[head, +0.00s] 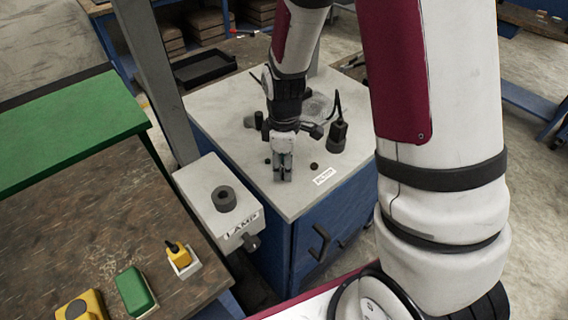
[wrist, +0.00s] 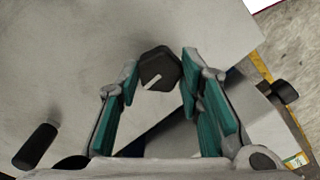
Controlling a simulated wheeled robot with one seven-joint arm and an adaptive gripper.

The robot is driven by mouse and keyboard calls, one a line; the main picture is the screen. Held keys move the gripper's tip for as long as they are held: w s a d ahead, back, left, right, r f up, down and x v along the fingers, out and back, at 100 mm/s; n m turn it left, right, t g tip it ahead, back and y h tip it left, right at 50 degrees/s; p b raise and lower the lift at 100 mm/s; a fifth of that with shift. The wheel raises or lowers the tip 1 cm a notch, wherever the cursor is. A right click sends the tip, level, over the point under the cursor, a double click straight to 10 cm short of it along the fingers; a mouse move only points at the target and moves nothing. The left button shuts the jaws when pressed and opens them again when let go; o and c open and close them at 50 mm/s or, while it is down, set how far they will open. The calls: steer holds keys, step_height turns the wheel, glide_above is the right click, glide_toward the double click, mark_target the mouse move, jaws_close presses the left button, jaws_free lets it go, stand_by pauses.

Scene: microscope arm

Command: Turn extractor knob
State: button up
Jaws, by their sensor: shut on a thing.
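In the wrist view a black, many-sided knob (wrist: 160,65) with a white pointer line sits between the two teal-padded fingertips of my gripper (wrist: 161,75). The fingers are shut on it, one on each side. The white line slants from lower left to upper right. In the head view my gripper (head: 283,175) points down at the pale top of a blue cabinet (head: 230,125), near its front edge. The gripped knob is hidden there by the fingers.
A grey box marked LAMP (head: 205,209) stands left of the cabinet, with a black ring-shaped part (head: 223,198) on top. A black upright part (head: 338,134) stands right of my gripper. A small white label (head: 325,176) lies near the front edge. A wooden bench (head: 95,215) is at left.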

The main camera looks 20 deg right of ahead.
steer(key=m, duration=0.4)
steer(key=shift+p, duration=0.35)
steer(key=m, duration=0.4)
steer(key=shift+m+p, duration=0.3)
steer(key=shift+p, duration=0.1)
steer(key=m, duration=0.4)
steer(key=shift+m+p, duration=0.3)
steer(key=shift+p, duration=0.1)
steer(key=m, duration=0.4)
steer(key=shift+p, duration=0.4)
steer(key=shift+m, duration=0.3)
steer(key=o, duration=1.2)
steer(key=shift+c, duration=0.2)
